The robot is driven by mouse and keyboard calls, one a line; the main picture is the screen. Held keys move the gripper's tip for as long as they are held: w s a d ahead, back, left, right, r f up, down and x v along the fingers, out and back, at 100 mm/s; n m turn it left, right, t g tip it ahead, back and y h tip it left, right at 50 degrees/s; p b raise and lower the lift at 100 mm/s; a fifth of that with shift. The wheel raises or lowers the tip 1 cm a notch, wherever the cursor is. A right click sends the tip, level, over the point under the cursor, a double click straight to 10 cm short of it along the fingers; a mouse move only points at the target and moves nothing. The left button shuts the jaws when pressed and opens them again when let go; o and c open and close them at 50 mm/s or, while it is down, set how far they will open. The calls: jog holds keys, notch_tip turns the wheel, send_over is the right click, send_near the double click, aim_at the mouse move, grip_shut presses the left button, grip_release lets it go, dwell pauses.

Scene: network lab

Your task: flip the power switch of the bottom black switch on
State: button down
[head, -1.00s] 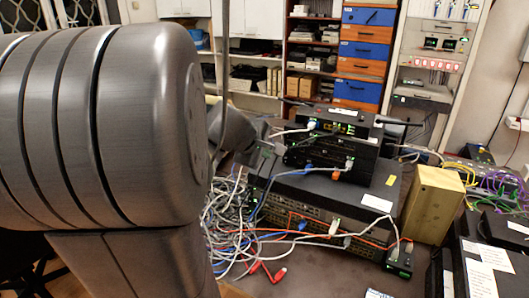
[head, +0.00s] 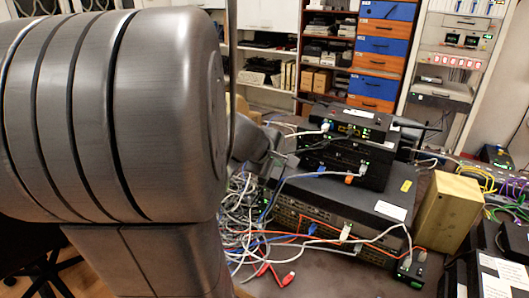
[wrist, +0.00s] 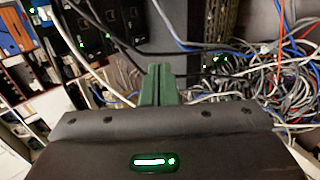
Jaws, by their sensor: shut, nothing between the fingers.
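A stack of black network boxes stands on the table in the head view. The top box (head: 350,118) has small antennas and lit ports. A lower black switch (head: 345,172) sits beneath it on a wide dark chassis (head: 395,193). I cannot make out the power switch. My gripper (wrist: 160,68) shows as two green fingers, shut together and empty, close to the black boxes (wrist: 95,35) in the wrist view. In the head view the gripper is by the stack's left side, too dark and small to make out its jaws. Cables cross in front of the fingers.
Tangled grey, blue and red cables (head: 258,222) lie left of the stack; they also fill the right of the wrist view (wrist: 265,85). A yellow-brown box (head: 447,212) stands right of the stack. Shelves with blue and orange drawers (head: 381,47) are behind.

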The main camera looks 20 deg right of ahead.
jog(key=b, duration=0.2)
send_near(293, 171)
jog(key=x, duration=0.4)
jog(key=shift+d+f, duration=0.1)
jog(key=shift+f, duration=0.3)
jog(key=shift+w+d+p, duration=0.4)
jog(key=shift+w+d, duration=0.95)
jog(key=shift+d, duration=0.15)
jog(key=shift+f, duration=0.1)
jog(key=shift+f+b, duration=0.25)
jog(key=shift+b, duration=0.75)
jog(key=shift+w+r+b, duration=0.1)
jog(key=shift+b, duration=0.25)
jog(key=shift+r+p, duration=0.2)
jog(key=shift+p, duration=0.15)
jog(key=shift+r, duration=0.15)
